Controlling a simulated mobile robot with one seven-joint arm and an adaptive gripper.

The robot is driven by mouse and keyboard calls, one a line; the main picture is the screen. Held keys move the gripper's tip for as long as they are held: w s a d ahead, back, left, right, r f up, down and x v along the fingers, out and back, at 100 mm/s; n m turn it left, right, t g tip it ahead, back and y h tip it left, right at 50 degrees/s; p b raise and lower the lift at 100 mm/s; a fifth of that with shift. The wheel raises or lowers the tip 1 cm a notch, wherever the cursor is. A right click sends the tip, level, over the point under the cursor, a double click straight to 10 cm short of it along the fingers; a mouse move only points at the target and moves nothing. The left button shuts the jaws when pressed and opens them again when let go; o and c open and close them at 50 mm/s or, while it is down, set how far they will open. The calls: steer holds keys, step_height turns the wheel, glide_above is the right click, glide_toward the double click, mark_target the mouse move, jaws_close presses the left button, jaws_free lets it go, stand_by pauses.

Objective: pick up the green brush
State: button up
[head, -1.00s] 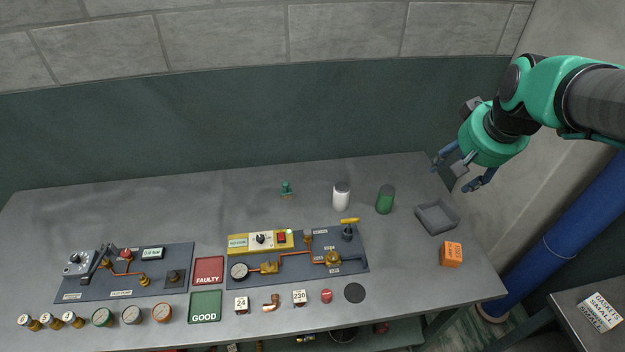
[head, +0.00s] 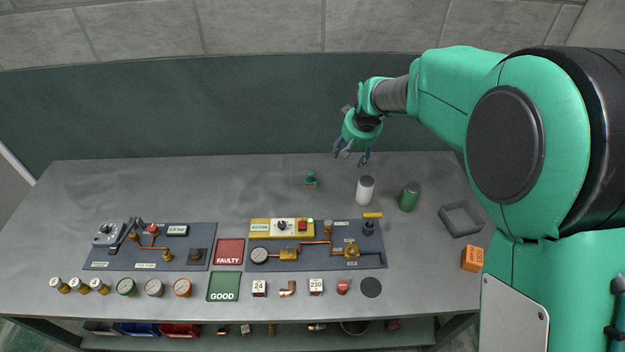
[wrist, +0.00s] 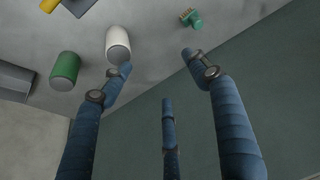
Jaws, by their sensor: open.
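The green brush (head: 311,178) is small, with a green handle above a tan base, and stands on the grey bench towards its back edge. It also shows at the top of the wrist view (wrist: 190,18). My gripper (head: 352,157) is open and empty, above the back of the bench, to the right of and higher than the brush. In the wrist view its blue fingers (wrist: 158,62) are spread apart, and the brush lies beyond them, touched by none.
A white cylinder (head: 365,190) and a green cylinder (head: 409,197) stand right of the brush. A grey tray (head: 443,216) and an orange box (head: 472,259) are farther right. A panel with pipes and valves (head: 262,267) lies in front. The bench left of the brush is clear.

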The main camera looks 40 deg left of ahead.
steer(key=n, duration=0.1)
glide_toward(312, 176)
step_height(312, 176, up, 2)
steer(key=shift+d+g, duration=0.3)
steer(key=shift+d, duration=0.05)
steer(key=shift+n, duration=0.3)
steer(key=shift+b+x, duration=0.35)
steer(key=shift+x, duration=3.9)
steer(key=shift+a, duration=0.1)
steer(key=shift+b+x, duration=0.35)
steer(key=shift+x, duration=2.2)
steer(key=c, duration=1.5)
